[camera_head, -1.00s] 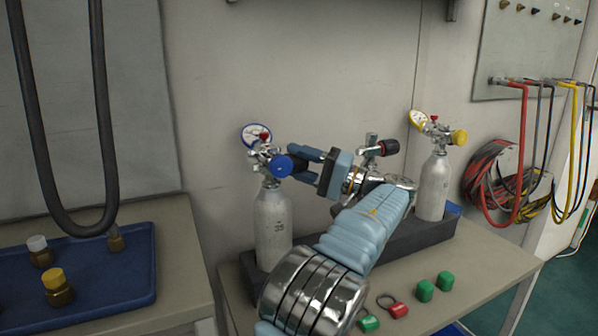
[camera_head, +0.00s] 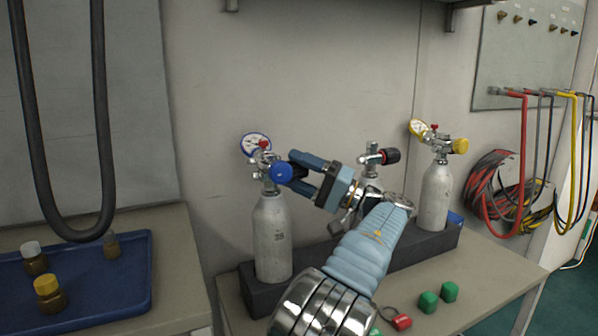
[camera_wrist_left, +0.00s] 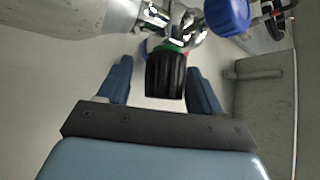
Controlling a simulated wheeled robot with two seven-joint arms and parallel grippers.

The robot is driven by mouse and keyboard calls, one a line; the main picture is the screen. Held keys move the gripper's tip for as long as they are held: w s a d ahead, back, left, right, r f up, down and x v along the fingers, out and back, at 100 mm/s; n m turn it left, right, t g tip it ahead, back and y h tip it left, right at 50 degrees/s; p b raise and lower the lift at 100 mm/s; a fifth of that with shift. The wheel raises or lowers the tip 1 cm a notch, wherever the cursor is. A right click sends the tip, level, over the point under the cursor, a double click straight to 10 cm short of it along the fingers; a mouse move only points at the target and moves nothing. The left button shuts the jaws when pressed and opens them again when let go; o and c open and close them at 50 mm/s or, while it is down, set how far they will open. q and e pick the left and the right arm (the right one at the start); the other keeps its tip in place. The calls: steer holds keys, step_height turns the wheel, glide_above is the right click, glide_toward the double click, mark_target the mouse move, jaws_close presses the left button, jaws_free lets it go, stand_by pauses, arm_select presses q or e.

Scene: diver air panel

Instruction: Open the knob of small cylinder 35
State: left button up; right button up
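The small cylinder (camera_head: 272,240) at the left of the rack is pale grey with a dark number that looks like 35, too blurred to be sure. Its valve carries a blue-rimmed gauge (camera_head: 256,145), a blue knob (camera_head: 281,173) and a black knob with a green ring. My left gripper (camera_head: 298,172) is at this valve, coming from the right. In the left wrist view the black knob (camera_wrist_left: 166,76) lies between the two open fingers (camera_wrist_left: 160,80), with a gap at the left finger and very little at the right. My right gripper is out of view.
A second cylinder (camera_head: 434,195) with a yellow knob stands at the right of the dark rack (camera_head: 400,254). A middle valve with a black knob (camera_head: 390,156) is behind my arm. Green caps (camera_head: 449,291) and a red tag (camera_head: 401,321) lie in front. A blue tray (camera_head: 120,296) is left.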

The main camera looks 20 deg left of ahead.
arm_select(q)
steer(key=shift+r, duration=0.1)
steer(key=shift+d, duration=0.15)
steer(key=v, duration=1.3)
steer(key=shift+d+p, duration=0.25)
steer(key=shift+p, duration=0.1)
steer(key=shift+c, duration=0.2)
steer(key=s+a+r+m+t+h+p, duration=0.1)
steer(key=s+r+m+t+h, duration=0.4)
steer(key=m+t, duration=0.4)
steer(key=shift+m+g+h, duration=0.3)
steer(key=shift+g+h, duration=0.1)
steer(key=shift+h, duration=0.1)
steer(key=x, duration=0.9)
steer(key=r+x, duration=0.1)
steer(key=x, duration=0.3)
steer(key=shift+w+a, duration=0.35)
